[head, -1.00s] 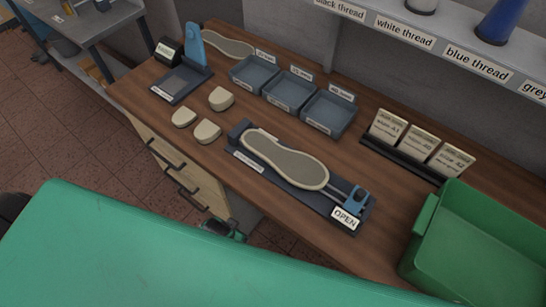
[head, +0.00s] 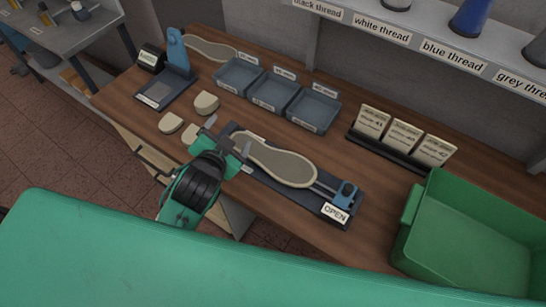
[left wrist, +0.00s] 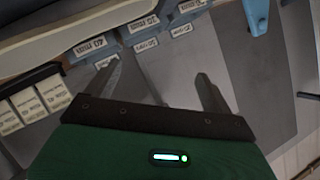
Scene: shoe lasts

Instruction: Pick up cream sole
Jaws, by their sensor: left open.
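A cream-edged sole (head: 280,163) with a grey-brown top lies flat in a dark fixture (head: 338,213) on the wooden bench, in the middle of the head view. A second, similar sole (head: 211,48) lies at the back left of the bench. My left gripper (head: 225,140) is open and empty at the left end of the fixture, beside the near sole's left end; I cannot tell whether it touches. Its two fingers (left wrist: 158,90) stand apart in the left wrist view, where a pale-edged shape fills the upper left. My right gripper is out of view.
Small cream blocks (head: 206,103) lie left of my gripper, one partly hidden by it. Blue-grey bins (head: 313,108) stand behind the sole. A card rack (head: 400,135) and a green crate (head: 410,220) are on the right. A dark stand with a blue upright (head: 176,50) is back left.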

